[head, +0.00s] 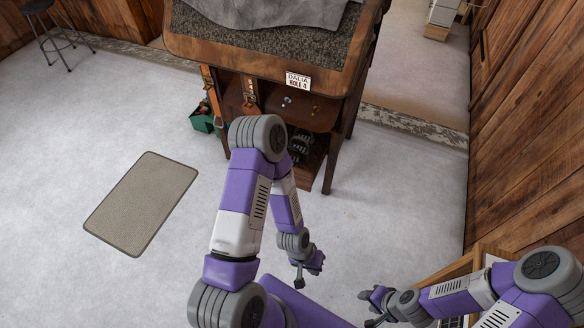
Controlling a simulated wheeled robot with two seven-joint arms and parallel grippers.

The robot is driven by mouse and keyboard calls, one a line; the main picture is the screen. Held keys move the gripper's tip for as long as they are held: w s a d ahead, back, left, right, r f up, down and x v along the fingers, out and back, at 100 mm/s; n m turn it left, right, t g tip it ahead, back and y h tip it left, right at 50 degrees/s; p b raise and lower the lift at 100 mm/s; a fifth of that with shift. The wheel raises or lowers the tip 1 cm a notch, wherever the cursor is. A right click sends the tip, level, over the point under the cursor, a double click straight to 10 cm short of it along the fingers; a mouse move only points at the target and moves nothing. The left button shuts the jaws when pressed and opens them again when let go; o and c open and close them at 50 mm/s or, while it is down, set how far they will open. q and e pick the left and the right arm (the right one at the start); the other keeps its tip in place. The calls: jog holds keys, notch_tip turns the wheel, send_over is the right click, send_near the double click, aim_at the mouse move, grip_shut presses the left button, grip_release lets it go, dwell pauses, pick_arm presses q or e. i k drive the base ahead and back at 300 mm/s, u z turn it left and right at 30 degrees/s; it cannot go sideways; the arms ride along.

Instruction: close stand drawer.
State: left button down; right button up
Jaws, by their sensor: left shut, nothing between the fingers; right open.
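The wooden stand (330,75) is at the top middle of the head view, with a dark speckled top. Its drawer (305,112) is a brown front with small knobs, below the sign on the top's edge. The drawer seems to stick out somewhat, but how far I cannot tell from this angle. My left arm covers part of the stand's front. My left gripper (303,276) is shut and empty, low in front of the stand and apart from the drawer. My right gripper (368,308) is open and empty at the bottom, further from the stand.
A grey cloth (265,12) lies on the stand. Straps (249,92) hang at its front, and a green box (203,122) is beside it. A mat (142,202) lies on the left floor; a stool (55,35) is at upper left. A wooden wall (530,140) bounds the right.

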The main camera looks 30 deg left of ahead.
aim_at(305, 174)
jog(key=z, duration=0.05)
jog(key=i, duration=0.8)
jog(key=u, duration=0.75)
jog(key=i, duration=0.3)
jog(key=u, duration=0.35)
